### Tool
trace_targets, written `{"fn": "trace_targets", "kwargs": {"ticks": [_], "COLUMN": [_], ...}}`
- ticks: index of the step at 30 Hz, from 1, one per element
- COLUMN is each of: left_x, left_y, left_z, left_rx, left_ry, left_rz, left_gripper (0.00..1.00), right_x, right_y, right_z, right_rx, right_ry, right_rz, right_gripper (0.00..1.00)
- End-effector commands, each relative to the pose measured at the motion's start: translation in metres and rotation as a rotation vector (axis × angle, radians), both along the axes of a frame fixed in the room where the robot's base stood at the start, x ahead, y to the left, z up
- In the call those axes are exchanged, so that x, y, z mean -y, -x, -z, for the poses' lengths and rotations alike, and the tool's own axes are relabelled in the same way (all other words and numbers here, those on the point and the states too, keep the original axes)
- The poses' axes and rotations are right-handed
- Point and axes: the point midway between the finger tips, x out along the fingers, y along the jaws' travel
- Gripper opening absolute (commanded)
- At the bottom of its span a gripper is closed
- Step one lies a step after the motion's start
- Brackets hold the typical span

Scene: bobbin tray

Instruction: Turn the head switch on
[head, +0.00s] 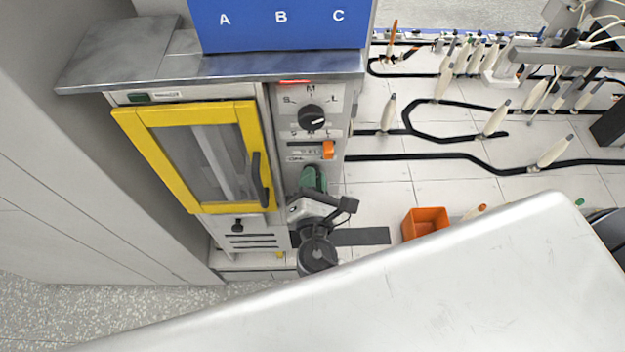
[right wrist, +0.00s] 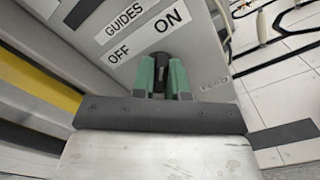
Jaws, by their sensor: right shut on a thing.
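My right gripper (head: 313,178), with green fingers, is at the lower part of the machine's control panel, below the orange lever. The right wrist view shows its fingers (right wrist: 164,76) shut around a small dark switch (right wrist: 161,58). The switch sits below the printed labels "OFF" (right wrist: 120,52) and "ON" (right wrist: 172,19). A "GUIDES" label (right wrist: 125,23) is printed above "OFF". The fingers hide most of the switch, so I cannot tell its position. In the head view the gripper hides the switch. My left gripper is not in view.
Left of the panel is a yellow-framed door (head: 136,141) with a dark handle (head: 260,180). Above are a black S-M-L knob (head: 312,117), a lit red strip (head: 294,82) and the orange lever (head: 328,150). An orange bin (head: 424,223) and several bobbins stand to the right.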

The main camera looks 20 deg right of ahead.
Motion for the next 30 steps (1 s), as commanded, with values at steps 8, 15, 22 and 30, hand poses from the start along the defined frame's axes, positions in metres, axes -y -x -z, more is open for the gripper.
{"fn": "trace_targets", "kwargs": {"ticks": [8, 15, 22, 30], "left_x": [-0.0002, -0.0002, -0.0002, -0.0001], "left_y": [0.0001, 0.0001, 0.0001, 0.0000], "left_z": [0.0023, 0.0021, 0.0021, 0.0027], "left_rx": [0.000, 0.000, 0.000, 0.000], "left_ry": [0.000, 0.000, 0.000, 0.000], "left_rz": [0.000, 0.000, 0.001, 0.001], "left_gripper": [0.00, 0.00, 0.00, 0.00], "right_x": [0.0001, -0.0001, -0.0001, -0.0006], "right_y": [0.0004, 0.0003, 0.0002, 0.0020], "right_z": [0.0010, 0.0009, 0.0006, 0.0008], "right_rx": [0.004, 0.005, 0.004, 0.005], "right_ry": [-0.026, -0.027, -0.025, -0.022], "right_rz": [0.000, 0.000, 0.000, 0.000], "right_gripper": [0.00, 0.00, 0.39, 0.39]}}
